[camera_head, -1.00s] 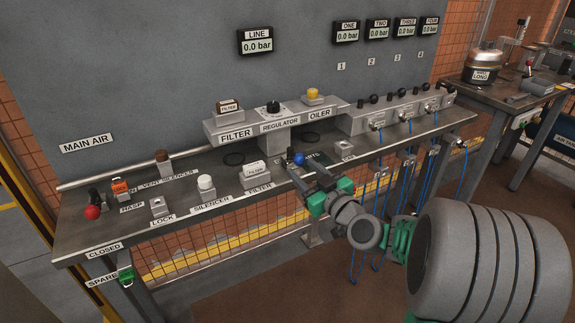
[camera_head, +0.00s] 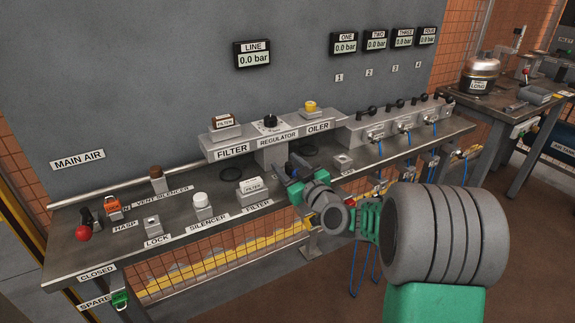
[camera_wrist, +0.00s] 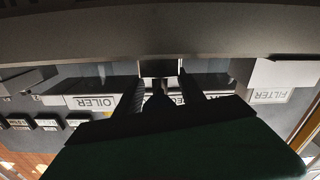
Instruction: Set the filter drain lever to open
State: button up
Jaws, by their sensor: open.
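My gripper (camera_head: 291,166) is low in front of the filter, regulator and oiler row, over the bench's front part. Its two fingers (camera_wrist: 160,92) show dark and apart in the wrist view, with a small grey block (camera_wrist: 159,68) beyond and between them. The filter unit (camera_head: 225,136) with its brown-topped cap stands at the left of the row; its label also shows inverted in the wrist view (camera_wrist: 285,97). The filter drain lever cannot be made out; my gripper covers the area under the row, so its setting cannot be told.
The bench (camera_head: 110,240) carries a red-knobbed lever (camera_head: 83,232), an orange hasp (camera_head: 113,205), a lock block (camera_head: 152,226), a white silencer (camera_head: 202,203) and a small filter-labelled block (camera_head: 251,188). A manifold (camera_head: 390,124) with several black knobs stands right. The line gauge (camera_head: 253,54) reads 0.0 bar.

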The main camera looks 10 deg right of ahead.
jog(key=shift+c, duration=0.3)
grip_shut()
jog(key=shift+f, duration=0.1)
jog(key=n+y+b, duration=0.1)
jog(key=b, duration=0.3)
jog(key=shift+d+f+g, duration=0.1)
jog(key=shift+f+g, duration=0.2)
jog(key=shift+f, duration=0.05)
jog(key=n+y+b, duration=0.1)
jog(key=y+b, duration=0.1)
jog(key=b, duration=0.1)
jog(key=shift+g, duration=0.4)
jog(key=shift+r+n+g+y+b, duration=0.1)
jog(key=shift+n+g+y+b, duration=0.5)
jog(key=shift+n+y+b, duration=0.35)
jog(key=shift+s+r+n+g+y+b, duration=0.15)
jog(key=shift+n+g+y+b, duration=0.2)
jog(key=shift+n+g+y, duration=0.25)
jog(key=shift+w+r+n+g+y+b, duration=0.15)
jog(key=shift+n+g+y+b, duration=0.2)
jog(key=shift+g+y, duration=0.35)
jog(key=shift+s+r, duration=0.1)
